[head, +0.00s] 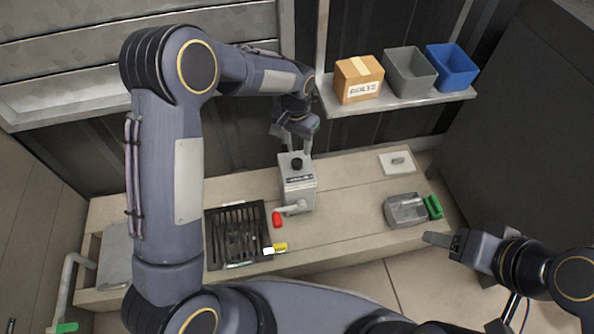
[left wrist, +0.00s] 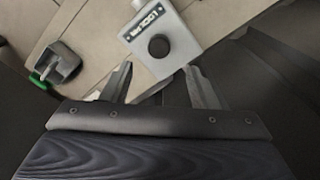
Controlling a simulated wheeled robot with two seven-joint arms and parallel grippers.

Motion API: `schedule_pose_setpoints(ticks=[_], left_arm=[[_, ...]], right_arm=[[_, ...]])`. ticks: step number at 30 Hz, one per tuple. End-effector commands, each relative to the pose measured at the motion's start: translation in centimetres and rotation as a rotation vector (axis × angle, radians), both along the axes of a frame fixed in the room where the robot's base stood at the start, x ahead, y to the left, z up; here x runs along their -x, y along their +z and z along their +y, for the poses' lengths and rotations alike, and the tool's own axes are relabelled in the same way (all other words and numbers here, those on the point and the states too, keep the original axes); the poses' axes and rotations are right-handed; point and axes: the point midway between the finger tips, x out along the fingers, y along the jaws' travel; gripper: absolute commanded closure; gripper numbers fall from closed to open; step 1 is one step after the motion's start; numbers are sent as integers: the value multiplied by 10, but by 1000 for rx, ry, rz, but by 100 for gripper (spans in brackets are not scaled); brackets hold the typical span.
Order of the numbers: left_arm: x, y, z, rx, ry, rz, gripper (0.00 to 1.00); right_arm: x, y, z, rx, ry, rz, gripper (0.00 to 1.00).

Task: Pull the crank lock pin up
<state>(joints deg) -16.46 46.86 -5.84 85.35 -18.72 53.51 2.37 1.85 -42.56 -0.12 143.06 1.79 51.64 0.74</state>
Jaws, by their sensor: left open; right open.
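The crank housing (head: 298,190) is a grey box standing on the bench, with a crank arm (head: 292,209) and red handle (head: 277,219) at its front. A round black knob, which looks like the lock pin (head: 297,164), sits on its top; it also shows in the left wrist view (left wrist: 158,46) beside a "LOCK" label (left wrist: 143,23). My left gripper (head: 296,146) is open at the housing's far side. In the left wrist view its fingers (left wrist: 158,72) are spread and empty, with the knob just beyond the tips. My right gripper (head: 440,240) is open at the right, away from the housing.
A black slotted tray (head: 238,236) lies left of the housing, with a yellow piece (head: 280,247) beside it. A grey box (head: 405,210) and green handle (head: 433,207) are at the right. A shelf above holds a carton (head: 358,79) and grey and blue bins.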

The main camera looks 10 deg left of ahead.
Motion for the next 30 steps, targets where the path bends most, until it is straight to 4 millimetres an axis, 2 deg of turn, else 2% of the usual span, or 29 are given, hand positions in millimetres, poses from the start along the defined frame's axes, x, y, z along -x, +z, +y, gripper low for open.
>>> schedule_pose_setpoints(ticks=[1,15,20,28,30], left_arm=[[-2,-10,-2,-6,-6,2,46],[-2,-77,-2,-9,-9,5,46],[-2,-86,-3,-8,-8,4,46],[-2,-86,-2,-8,-8,4,46],[-2,-86,-3,-8,-8,4,55]], right_arm=[[0,-5,0,0,0,-1,42],[0,-32,0,0,0,-1,42],[0,-34,0,0,0,-1,42],[0,-34,0,0,0,0,42],[0,-34,0,0,0,0,42]])
